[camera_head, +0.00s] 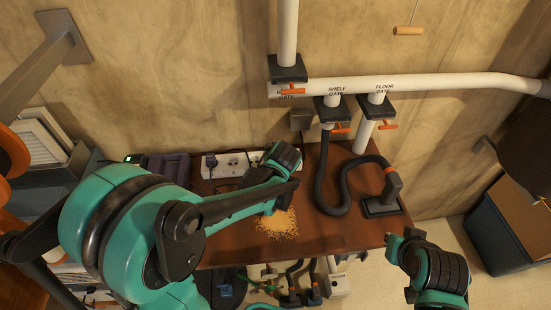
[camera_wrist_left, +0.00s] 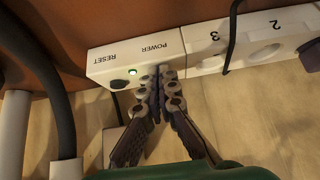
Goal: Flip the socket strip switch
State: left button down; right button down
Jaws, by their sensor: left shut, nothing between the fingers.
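The white socket strip (camera_head: 228,161) lies along the back of the brown workbench, against the wall. In the left wrist view, the end of the strip (camera_wrist_left: 110,65) carries the labels RESET and POWER and a lit green light (camera_wrist_left: 132,72). My left gripper (camera_wrist_left: 166,75) is shut and empty, its fingertips at the strip's face just below the POWER label. The switch itself does not show; the fingertips cover that spot, and I cannot tell whether they touch it. In the head view my left gripper (camera_head: 284,157) hides the strip's right end. My right gripper (camera_head: 408,236) is off the bench's right front corner.
A black plug (camera_head: 210,162) sits in the strip; a cord crosses beside socket 3 (camera_wrist_left: 228,45). A sawdust pile (camera_head: 277,224) lies on the workbench (camera_head: 330,235). A black hose (camera_head: 322,185) loops to its right, below white pipes (camera_head: 430,83) with orange-handled gates.

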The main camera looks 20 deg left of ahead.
pick_arm(q)
jog(key=shift+w+r, duration=0.1)
jog(key=shift+r, duration=0.05)
jog(key=shift+r+p, duration=0.7)
jog(key=shift+r, duration=0.05)
jog(key=shift+a+r, duration=0.1)
jog(key=shift+r, duration=0.15)
jog(key=p+v, duration=0.6)
jog(key=v, duration=0.6)
jog(key=shift+s, duration=0.4)
jog(key=shift+r, duration=0.1)
